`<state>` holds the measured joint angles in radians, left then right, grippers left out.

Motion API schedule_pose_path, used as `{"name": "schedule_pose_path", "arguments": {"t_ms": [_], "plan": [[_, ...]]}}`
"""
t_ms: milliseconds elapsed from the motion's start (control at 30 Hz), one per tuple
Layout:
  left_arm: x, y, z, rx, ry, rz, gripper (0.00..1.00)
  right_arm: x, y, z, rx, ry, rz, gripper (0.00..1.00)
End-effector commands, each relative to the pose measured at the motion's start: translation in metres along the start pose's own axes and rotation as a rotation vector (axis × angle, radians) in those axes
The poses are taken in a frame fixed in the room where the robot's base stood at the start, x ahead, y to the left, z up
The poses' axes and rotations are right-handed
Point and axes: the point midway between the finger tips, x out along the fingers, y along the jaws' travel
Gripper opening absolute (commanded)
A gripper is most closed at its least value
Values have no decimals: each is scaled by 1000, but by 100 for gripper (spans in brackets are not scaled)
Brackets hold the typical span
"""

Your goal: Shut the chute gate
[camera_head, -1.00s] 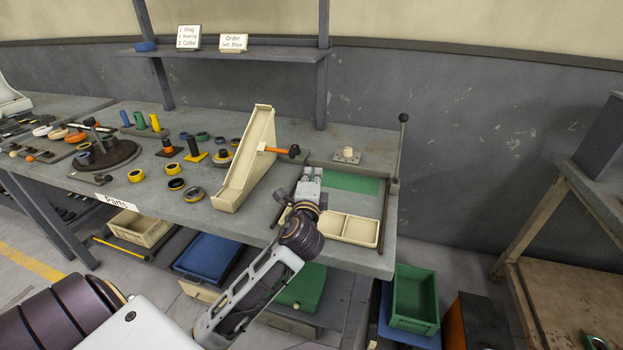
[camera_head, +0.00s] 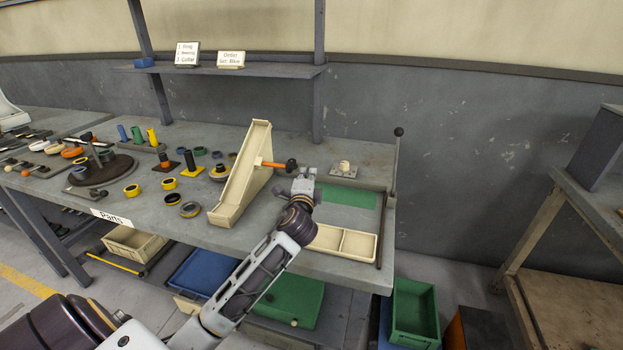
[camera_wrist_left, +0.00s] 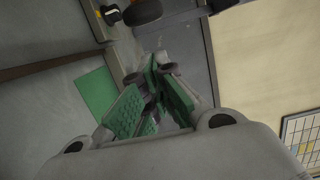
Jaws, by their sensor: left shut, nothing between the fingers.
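The cream sloping chute (camera_head: 243,180) stands on the bench in the head view. Its gate handle (camera_head: 274,164), an orange bar with a dark knob, sticks out from the chute's right side. My left gripper (camera_head: 306,173) is shut and empty, just right of the knob and slightly nearer to me. I cannot tell whether they touch. In the left wrist view, the green-padded fingers of my left gripper (camera_wrist_left: 160,68) are together, and a dark rounded thing, perhaps the knob, shows at the top edge. The gate plate itself is not clear. My right gripper is not in view.
A green mat (camera_head: 347,196) and a cream two-part tray (camera_head: 342,241) lie right of my left gripper. A small block on a plate (camera_head: 344,169) and an upright lever (camera_head: 396,165) stand behind. Several rings and posts crowd the bench left of the chute.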

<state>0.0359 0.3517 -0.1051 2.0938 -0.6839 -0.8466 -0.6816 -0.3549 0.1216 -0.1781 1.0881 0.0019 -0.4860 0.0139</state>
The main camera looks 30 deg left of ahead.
Motion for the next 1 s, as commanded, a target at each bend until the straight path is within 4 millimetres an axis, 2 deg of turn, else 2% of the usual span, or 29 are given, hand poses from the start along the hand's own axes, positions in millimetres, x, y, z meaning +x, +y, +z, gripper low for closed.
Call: {"name": "schedule_pose_path", "arguments": {"t_ms": [300,767,1000], "plan": [[5,0,23,0,0,0,0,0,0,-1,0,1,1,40],[6,0,26,0,1,0,0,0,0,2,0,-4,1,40],[9,-1,41,3,-1,1,0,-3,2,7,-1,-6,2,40]]}}
